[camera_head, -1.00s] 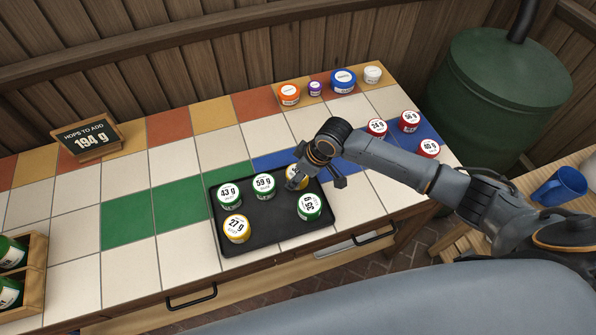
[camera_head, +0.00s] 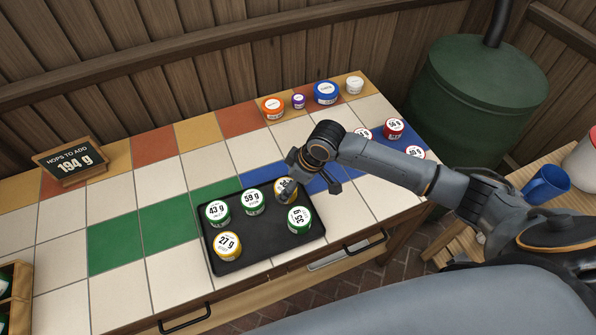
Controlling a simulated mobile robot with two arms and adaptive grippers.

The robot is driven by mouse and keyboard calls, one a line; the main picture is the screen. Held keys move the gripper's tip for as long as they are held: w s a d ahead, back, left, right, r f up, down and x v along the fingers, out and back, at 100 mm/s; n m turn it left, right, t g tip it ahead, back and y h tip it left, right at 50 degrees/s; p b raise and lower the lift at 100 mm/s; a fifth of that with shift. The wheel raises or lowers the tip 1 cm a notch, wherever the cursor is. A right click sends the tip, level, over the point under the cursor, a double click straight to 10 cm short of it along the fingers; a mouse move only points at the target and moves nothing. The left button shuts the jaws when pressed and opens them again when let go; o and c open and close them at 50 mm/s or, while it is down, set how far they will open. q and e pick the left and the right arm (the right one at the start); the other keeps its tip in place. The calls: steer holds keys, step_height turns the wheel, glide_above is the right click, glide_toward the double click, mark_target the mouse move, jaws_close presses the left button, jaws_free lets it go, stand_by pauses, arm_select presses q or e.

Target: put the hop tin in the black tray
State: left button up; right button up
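The black tray (camera_head: 262,234) lies on the tiled counter. In it stand green tins marked 43 g (camera_head: 217,214) and 59 g (camera_head: 252,202), another green tin (camera_head: 299,219) with its label turned, and a yellow tin marked 27 g (camera_head: 227,246). Another yellow tin (camera_head: 282,184) is at the tray's back right corner, partly hidden by my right gripper (camera_head: 312,190). Its fingers look spread apart, one in front of this tin and one to the right of the tray. I cannot tell whether the finger touches the tin. My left gripper is not in view.
Red tins (camera_head: 394,128) stand on blue tiles at the right, partly behind my arm. Orange, purple, blue and white jars (camera_head: 326,93) line the back. A sign (camera_head: 69,161) reads "HOPS TO ADD 194 g". A wooden crate (camera_head: 20,300) is at the left edge. The green tiles (camera_head: 170,220) are clear.

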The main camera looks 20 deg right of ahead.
steer(key=v, duration=0.8)
steer(key=shift+r, duration=0.3)
steer(key=shift+s, duration=0.2)
steer(key=shift+y, duration=0.3)
steer(key=s+a+f, duration=0.1)
steer(key=s+a, duration=0.1)
steer(key=s+a+f, duration=0.1)
steer(key=a, duration=0.1)
steer(key=shift+s+f, duration=0.15)
steer(key=shift+s, duration=0.25)
steer(key=s+d+f+m+h, duration=0.2)
steer(key=s+d+m, duration=0.15)
steer(key=s, duration=0.55)
steer(key=s+d+f+m+h, duration=0.1)
steer(key=s+d+m+h, duration=0.2)
steer(key=s, duration=0.6)
step_height(320, 180, down, 27)
steer(key=s+y, duration=0.1)
steer(key=s, duration=0.1)
steer(key=s+d+f+g, duration=0.2)
steer(key=s+d+f, duration=0.1)
steer(key=s+f, duration=1.2)
steer(key=shift+s+f, duration=0.35)
steer(key=shift+s, duration=0.2)
